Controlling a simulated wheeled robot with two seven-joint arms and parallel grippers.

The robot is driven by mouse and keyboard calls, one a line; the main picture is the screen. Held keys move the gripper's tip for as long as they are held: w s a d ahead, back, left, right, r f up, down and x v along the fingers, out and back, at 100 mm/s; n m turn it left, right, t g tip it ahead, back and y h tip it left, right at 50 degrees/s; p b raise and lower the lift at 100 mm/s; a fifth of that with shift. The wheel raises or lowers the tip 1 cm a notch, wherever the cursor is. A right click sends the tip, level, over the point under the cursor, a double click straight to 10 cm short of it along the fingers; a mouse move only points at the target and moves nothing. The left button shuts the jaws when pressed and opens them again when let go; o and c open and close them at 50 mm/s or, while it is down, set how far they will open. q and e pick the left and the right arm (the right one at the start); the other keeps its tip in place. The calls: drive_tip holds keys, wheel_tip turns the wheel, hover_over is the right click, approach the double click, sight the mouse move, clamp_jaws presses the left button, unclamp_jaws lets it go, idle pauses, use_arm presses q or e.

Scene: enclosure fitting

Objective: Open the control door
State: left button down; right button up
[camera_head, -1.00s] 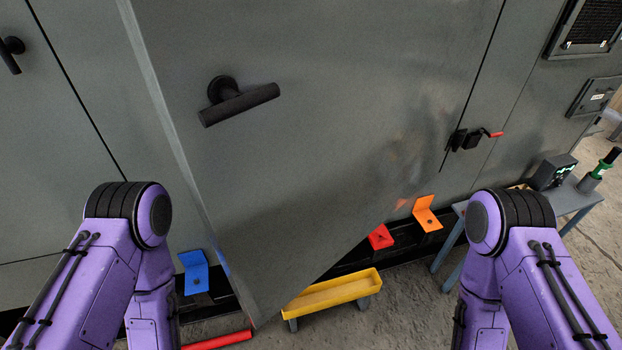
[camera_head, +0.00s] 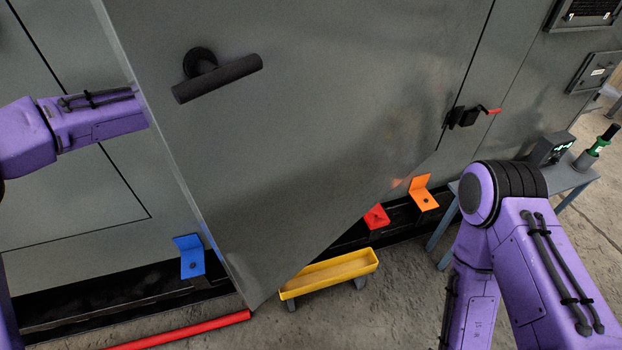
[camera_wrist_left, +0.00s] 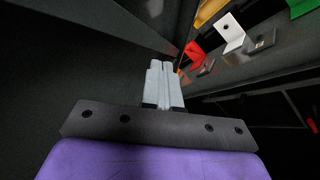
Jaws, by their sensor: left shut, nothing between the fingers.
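The grey control door (camera_head: 310,150) stands ajar in the head view, its free left edge swung out from the cabinet. Its black bar handle (camera_head: 218,80) is on the upper left of the panel, with no gripper on it. My left arm reaches in from the left and passes behind the door's free edge, which hides its gripper there. In the left wrist view my left gripper (camera_wrist_left: 164,66) is shut and empty, in the dark space beside a dark panel. My right arm shows at the lower right; its gripper is out of view.
Blue (camera_head: 189,256), red (camera_head: 376,216) and orange (camera_head: 423,192) brackets line the cabinet's foot. A yellow tray (camera_head: 330,273) and a red bar (camera_head: 185,330) are low in front. A red-tipped latch (camera_head: 463,117) is right of the door. A small table (camera_head: 568,178) stands at the right.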

use_arm(q)
wheel_tip(320, 180, up, 5)
drive_tip(key=m, duration=0.1)
drive_tip(key=p, duration=0.2)
approach(321, 198)
wheel_tip(321, 198, down, 4)
drive_tip(key=w, duration=0.3)
drive_tip(key=shift+s+d+f+p, duration=0.2)
drive_tip(key=shift+s+d+p, duration=0.25)
drive_tip(key=shift+s+d, duration=0.95)
drive_tip(key=shift+s, duration=0.05)
drive_tip(key=shift+w+f, duration=0.1)
